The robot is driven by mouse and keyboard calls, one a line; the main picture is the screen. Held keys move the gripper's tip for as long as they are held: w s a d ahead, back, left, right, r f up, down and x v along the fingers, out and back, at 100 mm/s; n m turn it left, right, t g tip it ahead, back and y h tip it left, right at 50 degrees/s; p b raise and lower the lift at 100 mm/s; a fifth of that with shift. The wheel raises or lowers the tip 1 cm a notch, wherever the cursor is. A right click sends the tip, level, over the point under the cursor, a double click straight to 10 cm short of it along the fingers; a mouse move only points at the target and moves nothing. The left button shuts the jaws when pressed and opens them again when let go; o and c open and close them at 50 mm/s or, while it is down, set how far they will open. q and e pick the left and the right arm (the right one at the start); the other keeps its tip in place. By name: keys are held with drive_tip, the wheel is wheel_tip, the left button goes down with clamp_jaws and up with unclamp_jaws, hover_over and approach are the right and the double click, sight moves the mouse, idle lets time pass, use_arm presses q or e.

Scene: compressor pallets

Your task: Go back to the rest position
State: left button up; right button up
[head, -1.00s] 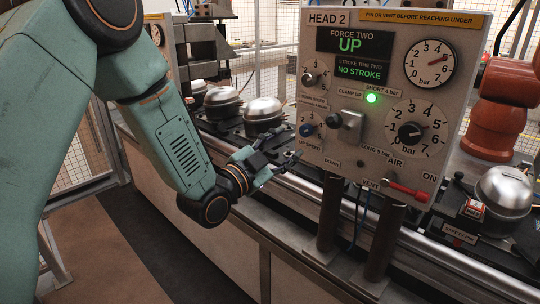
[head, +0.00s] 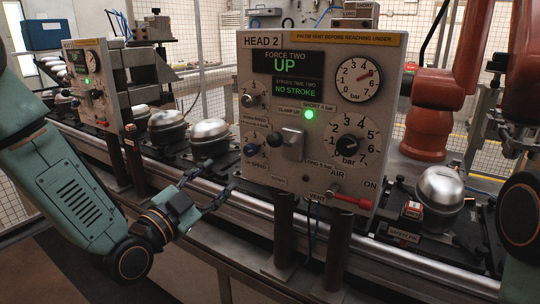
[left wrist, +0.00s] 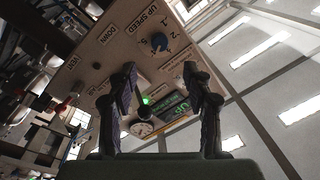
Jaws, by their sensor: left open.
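My left gripper (head: 207,189) is open with nothing between its fingers. It hangs in front of the conveyor edge, left of and below the HEAD 2 control panel (head: 225,120). In the left wrist view the two spread fingers (left wrist: 160,80) frame the panel (left wrist: 95,75), which appears tilted and apart from them. The panel reads FORCE TWO UP and NO STROKE, with a green lamp lit. Its red vent lever (head: 352,201) points right. My right gripper is not in view; a dark joint of an arm shows at the right edge.
Silver compressors (head: 210,136) stand on black pallets along the conveyor (head: 390,255), with another compressor (head: 440,187) right of the panel. A second panel (head: 88,85) stands at the left. An orange robot arm (head: 430,115) is behind. Floor in front of the conveyor is clear.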

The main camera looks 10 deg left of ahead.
use_arm(q)
drive_tip(key=s+f+n+g+y+b, duration=0.15)
drive_tip(key=s+f+n+g, duration=0.4)
drive_tip(key=f, duration=0.75)
drive_tip(key=s+f+n+g+y+b, duration=0.15)
drive_tip(key=s+f+n+g, duration=0.4)
drive_tip(key=f, duration=0.75)
drive_tip(key=s+f+g+y+b, duration=0.1)
drive_tip(key=s+f+g, duration=0.1)
drive_tip(key=s+f, duration=0.3)
drive_tip(key=s+f+g+b, duration=0.1)
drive_tip(key=s+f, duration=0.5)
drive_tip(key=s, duration=0.6)
drive_tip(key=s+f+g+y+b, duration=0.1)
drive_tip(key=s+f+g, duration=0.3)
drive_tip(key=s, duration=0.4)
drive_tip(key=shift+s+f+y, duration=0.3)
drive_tip(key=shift+s+f, duration=0.05)
drive_tip(key=shift+f, duration=0.35)
